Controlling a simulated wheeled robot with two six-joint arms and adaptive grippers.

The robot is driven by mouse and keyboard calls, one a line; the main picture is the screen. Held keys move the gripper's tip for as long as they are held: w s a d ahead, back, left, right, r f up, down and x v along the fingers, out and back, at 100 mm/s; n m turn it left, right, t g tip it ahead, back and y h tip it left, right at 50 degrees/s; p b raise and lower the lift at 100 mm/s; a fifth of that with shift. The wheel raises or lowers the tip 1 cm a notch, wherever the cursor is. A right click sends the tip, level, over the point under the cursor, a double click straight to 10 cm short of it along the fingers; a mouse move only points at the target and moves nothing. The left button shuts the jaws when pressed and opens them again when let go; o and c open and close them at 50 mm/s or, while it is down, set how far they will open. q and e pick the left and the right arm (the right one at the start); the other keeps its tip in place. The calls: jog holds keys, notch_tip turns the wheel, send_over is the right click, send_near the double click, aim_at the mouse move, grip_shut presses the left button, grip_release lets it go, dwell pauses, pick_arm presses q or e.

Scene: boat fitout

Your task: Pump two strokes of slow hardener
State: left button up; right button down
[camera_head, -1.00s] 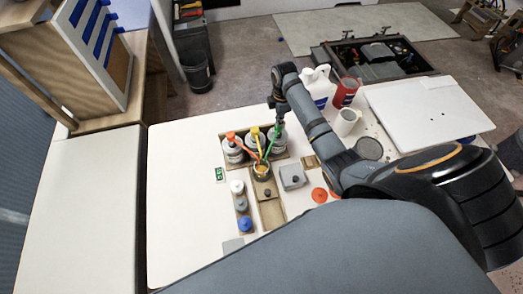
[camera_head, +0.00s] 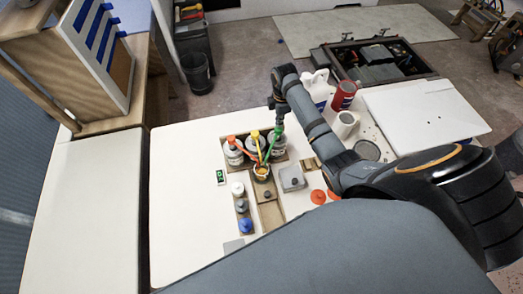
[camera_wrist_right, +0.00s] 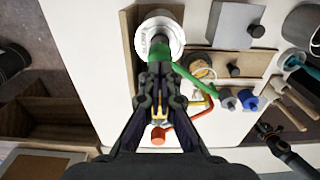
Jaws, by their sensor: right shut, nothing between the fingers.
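Three white bottles with coloured pump heads stand in a row in a wooden tray: an orange pump (camera_head: 232,140), a yellow pump (camera_head: 255,135) and a green pump (camera_head: 278,132). My right gripper (camera_head: 278,112) is shut and empty, pointing down right over the green pump head. In the right wrist view the shut fingers (camera_wrist_right: 160,72) overlap the green pump (camera_wrist_right: 183,70); I cannot tell if they touch it.
A small display (camera_head: 220,177) lies left of the cup. A grey box (camera_head: 291,178), a white jug (camera_head: 319,88), a red can (camera_head: 344,95) and a white board (camera_head: 422,113) lie rightward. The bench's left side is clear.

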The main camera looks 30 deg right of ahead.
jog(key=shift+s+f+b, duration=0.1)
jog(key=shift+f+b, duration=0.8)
jog(key=shift+f, duration=1.25)
notch_tip(320, 180, up, 4)
jog(key=p, duration=0.5)
jog(key=shift+r, duration=0.25)
jog(key=shift+f, duration=0.1)
jog(key=shift+r, duration=1.55)
